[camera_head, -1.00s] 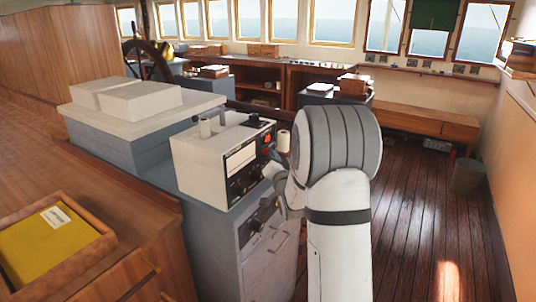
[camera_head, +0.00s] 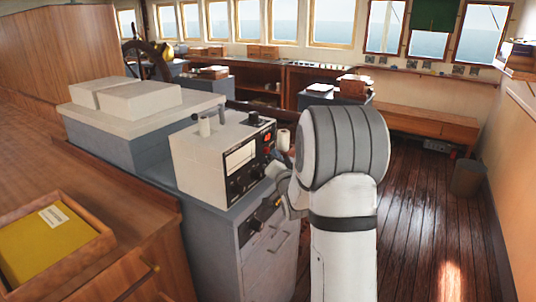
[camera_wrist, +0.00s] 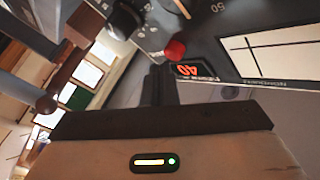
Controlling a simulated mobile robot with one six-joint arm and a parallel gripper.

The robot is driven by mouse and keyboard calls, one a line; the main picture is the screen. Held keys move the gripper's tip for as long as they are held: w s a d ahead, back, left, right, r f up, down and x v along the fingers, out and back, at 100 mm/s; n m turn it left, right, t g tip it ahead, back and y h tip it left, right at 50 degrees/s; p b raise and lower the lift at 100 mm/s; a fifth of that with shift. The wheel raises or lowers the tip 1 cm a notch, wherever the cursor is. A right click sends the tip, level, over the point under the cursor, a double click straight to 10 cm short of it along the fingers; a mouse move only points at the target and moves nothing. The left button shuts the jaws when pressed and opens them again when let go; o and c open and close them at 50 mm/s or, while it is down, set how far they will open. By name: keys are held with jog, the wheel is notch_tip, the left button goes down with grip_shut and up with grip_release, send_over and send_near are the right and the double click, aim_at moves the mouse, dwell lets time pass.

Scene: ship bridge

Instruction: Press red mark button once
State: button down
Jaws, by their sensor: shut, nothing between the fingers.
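The red button (camera_wrist: 174,50) is a small round knob on the dark instrument panel in the wrist view. It stands just beyond the tips of my gripper (camera_wrist: 160,72), slightly right of them. My gripper's dark fingers are together and hold nothing. I cannot tell whether the tips touch the button. In the head view the panel is on the front of a white instrument box (camera_head: 203,165), with a dial and knobs. My arm covers most of my gripper there.
A lit red number display (camera_wrist: 195,71) is close beside the button. A black knob (camera_wrist: 124,20) and a white meter face (camera_wrist: 275,50) are on the same panel. The box stands on a grey cabinet (camera_head: 225,245). Open wooden floor (camera_head: 415,230) lies to the right.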

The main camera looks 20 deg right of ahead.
jog(key=shift+s+d, duration=0.15)
jog(key=shift+s, duration=0.05)
jog(key=s+d+b, duration=0.1)
jog(key=s, duration=0.1)
jog(key=s+d+b, duration=0.1)
jog(key=s+d, duration=0.1)
dwell(0.6)
dwell(0.6)
jog(key=s+a+f+n+g, duration=0.2)
jog(key=s+a+g, duration=0.3)
jog(key=s, duration=0.6)
jog(key=s+a+f+n+g+y+p, duration=0.1)
jog(key=s+a+n+g, duration=0.3)
jog(key=s, duration=0.7)
jog(key=s+a+f+n+g+y+p, duration=0.1)
jog(key=s+a+f+n+g, duration=0.1)
jog(key=s+a+g, duration=0.5)
jog(key=s+a+f, duration=0.1)
jog(key=s+a, duration=0.2)
jog(key=s, duration=0.1)
jog(key=shift+n+g, duration=0.4)
